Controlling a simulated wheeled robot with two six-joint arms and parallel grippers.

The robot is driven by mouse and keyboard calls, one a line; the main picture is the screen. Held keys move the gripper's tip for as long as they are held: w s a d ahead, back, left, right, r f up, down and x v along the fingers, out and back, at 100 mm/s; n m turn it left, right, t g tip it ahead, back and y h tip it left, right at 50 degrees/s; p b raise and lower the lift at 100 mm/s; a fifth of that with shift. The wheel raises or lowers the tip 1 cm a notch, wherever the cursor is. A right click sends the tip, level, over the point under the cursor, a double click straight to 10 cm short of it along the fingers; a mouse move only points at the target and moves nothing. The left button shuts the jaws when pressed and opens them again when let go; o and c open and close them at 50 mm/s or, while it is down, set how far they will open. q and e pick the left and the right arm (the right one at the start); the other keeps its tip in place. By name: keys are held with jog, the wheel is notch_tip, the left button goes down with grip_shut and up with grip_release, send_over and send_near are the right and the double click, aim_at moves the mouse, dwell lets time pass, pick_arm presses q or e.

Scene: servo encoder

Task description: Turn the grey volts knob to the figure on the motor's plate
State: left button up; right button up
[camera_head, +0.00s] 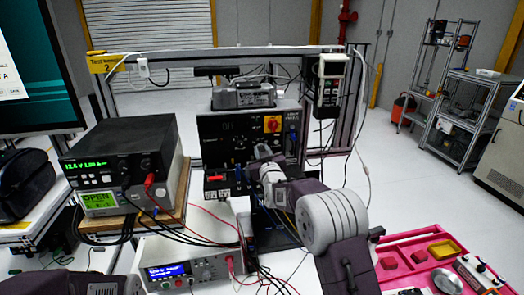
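The black bench power supply (120,165) stands on a wooden board at the left. It has a lit green readout, a second green screen reading OPEN, and several small knobs. I cannot tell a grey volts knob among them. A black control panel (225,140) with a red and yellow switch stands in the middle. My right arm reaches up from the lower right, and its gripper (262,153) is in front of this panel. The fingers are small and partly hidden by my wrist, so their opening and any contact are unclear. No readable motor plate shows. Only part of my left arm shows at the bottom left.
A white instrument with a blue screen (190,262) stands at the front, with red and black leads around it. A handheld meter (329,85) hangs from the frame. A pink tray (393,262) with parts lies at the lower right. A monitor (38,70) stands far left.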

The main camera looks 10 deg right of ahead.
grip_shut()
jog(key=shift+f+m+b, duration=0.1)
jog(key=shift+m+b, duration=0.2)
jog(key=shift+b, duration=0.2)
jog(key=m+b, duration=0.3)
jog(key=b, duration=0.1)
jog(key=shift+m, duration=0.3)
jog(key=shift+m+b, duration=1)
jog(key=shift+b, duration=0.25)
jog(key=shift+r+m+b, duration=0.25)
jog(key=shift+m+b, duration=0.45)
jog(key=shift+m, duration=0.2)
jog(key=o, duration=0.7)
grip_release()
jog(key=shift+s, duration=0.1)
